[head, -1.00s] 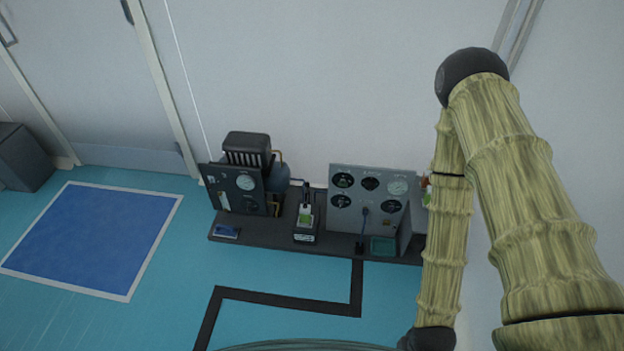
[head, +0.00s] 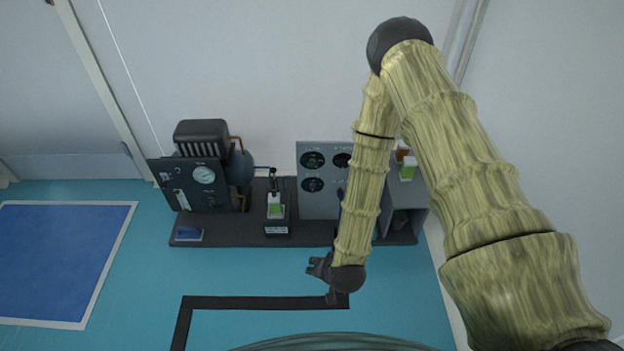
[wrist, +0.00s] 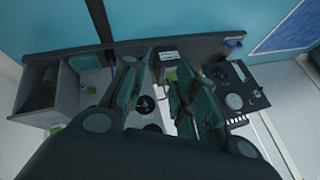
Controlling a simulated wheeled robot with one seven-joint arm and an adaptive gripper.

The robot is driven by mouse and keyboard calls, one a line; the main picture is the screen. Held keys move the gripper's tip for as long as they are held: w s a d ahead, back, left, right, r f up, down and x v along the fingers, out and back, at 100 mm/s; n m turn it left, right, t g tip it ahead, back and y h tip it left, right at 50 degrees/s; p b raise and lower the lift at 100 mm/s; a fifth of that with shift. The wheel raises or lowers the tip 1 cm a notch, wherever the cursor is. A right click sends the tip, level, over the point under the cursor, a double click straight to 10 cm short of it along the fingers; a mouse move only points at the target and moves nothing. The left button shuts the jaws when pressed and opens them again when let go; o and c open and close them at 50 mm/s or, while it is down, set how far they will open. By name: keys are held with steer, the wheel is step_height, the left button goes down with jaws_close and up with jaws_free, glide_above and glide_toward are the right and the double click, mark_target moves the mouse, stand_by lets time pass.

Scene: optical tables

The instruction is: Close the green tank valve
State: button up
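I cannot make out a green tank valve for certain. A dark bluish tank (head: 240,168) with a brass-coloured pipe stands behind the left gauge panel (head: 192,187). A small stand holding a green-and-white item (head: 275,207) is right of it, with a dark fitting above. My gripper (head: 312,267) is in front of the bench, lower right of that stand and apart from it. In the wrist view my gripper (wrist: 158,85) has its teal-padded fingers spread with nothing held between them. The fingers hide part of the bench.
The dark bench (head: 215,237) stands against the wall. A grey gauge panel (head: 318,205) is partly hidden by my arm. A grey open box (head: 404,212) is at the right end, with a green-labelled bottle (head: 407,170) above it.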

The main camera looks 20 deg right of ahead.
steer(key=w+f+m+t+h+b, duration=0.1)
steer(key=w+f+m+t+b, duration=0.15)
steer(key=w+b, duration=0.5)
steer(key=w+f+m+t+b, duration=0.2)
steer(key=w+m+t+b, duration=0.15)
steer(key=w, duration=0.65)
steer(key=m+t+h+b, duration=0.55)
steer(key=m+b, duration=0.35)
steer(key=b, duration=0.5)
glide_toward(313, 165)
steer(key=b+x, duration=0.3)
steer(key=x, duration=0.6)
steer(key=shift+f+g, duration=0.15)
steer(key=shift+g, duration=0.2)
steer(key=shift+w, duration=0.15)
steer(key=shift+c, duration=0.2)
jaws_close()
